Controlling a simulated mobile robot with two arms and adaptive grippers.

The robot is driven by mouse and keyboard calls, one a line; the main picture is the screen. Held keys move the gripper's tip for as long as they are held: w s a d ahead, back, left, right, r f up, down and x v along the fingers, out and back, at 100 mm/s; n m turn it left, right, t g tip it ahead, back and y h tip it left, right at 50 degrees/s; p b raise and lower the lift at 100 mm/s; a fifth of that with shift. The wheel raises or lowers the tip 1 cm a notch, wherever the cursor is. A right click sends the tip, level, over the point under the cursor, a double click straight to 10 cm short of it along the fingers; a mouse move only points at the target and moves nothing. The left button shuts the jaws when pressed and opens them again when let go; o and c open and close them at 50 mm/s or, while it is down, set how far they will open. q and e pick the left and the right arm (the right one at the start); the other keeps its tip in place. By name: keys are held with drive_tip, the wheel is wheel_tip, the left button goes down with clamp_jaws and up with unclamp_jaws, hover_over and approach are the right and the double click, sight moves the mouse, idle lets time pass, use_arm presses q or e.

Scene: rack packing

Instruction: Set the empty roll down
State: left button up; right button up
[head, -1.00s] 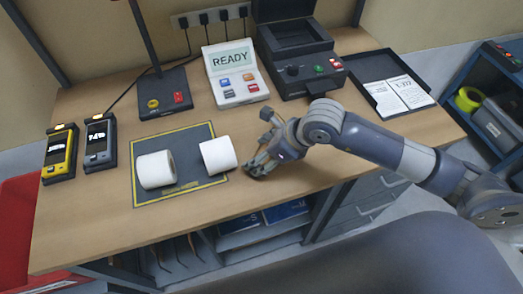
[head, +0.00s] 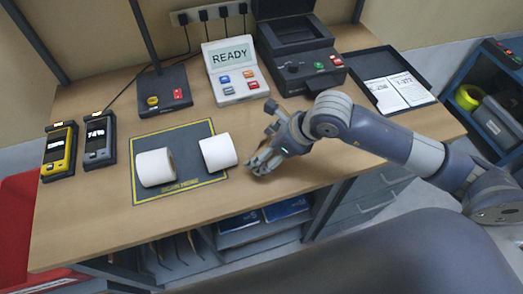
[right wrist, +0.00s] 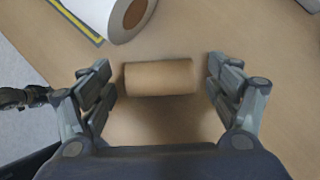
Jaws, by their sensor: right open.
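The empty roll, a bare brown cardboard tube (right wrist: 160,78), lies sideways between the fingers of my right gripper (right wrist: 163,85) in the right wrist view. The gripper is open, with a narrow gap between each finger and the tube's ends. The tube appears to be at the tabletop (right wrist: 255,30). In the head view my right gripper (head: 258,163) is low over the table, just right of the mat, and the tube is not clearly visible there.
Two white rolls stand out on the yellow-bordered mat (head: 190,137): a left one (head: 153,168) and a right one (head: 217,152), close to my gripper. Behind are a READY console (head: 235,75) and a dark machine (head: 300,65). The front table edge is near.

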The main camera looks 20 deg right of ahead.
drive_tip(key=b+v, duration=0.1)
drive_tip(key=v, duration=0.9)
drive_tip(key=shift+s, duration=0.1)
